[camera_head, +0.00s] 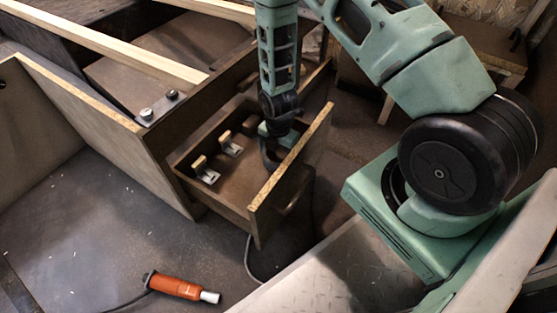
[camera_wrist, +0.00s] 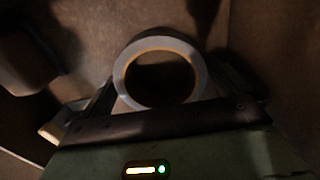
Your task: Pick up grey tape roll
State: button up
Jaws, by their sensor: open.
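The grey tape roll (camera_wrist: 160,42) is a ring with a tan inner edge and a dark hole. It is in the upper middle of the wrist view. My gripper (camera_wrist: 164,88) is open, with one finger on each side of the roll's near part. I cannot tell whether the fingers touch it. In the head view my gripper (camera_head: 270,150) reaches down into an open wooden drawer (camera_head: 228,205). The roll cannot be made out clearly there, as my gripper and the drawer's shadow cover that spot.
Two small metal and wood pieces, a left one (camera_head: 206,172) and a right one (camera_head: 231,146), lie in the drawer left of my gripper. The drawer walls stand close around it. An orange-handled tool (camera_head: 175,286) with a cable lies on the floor in front.

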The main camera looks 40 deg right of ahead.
jog(key=c, duration=0.9)
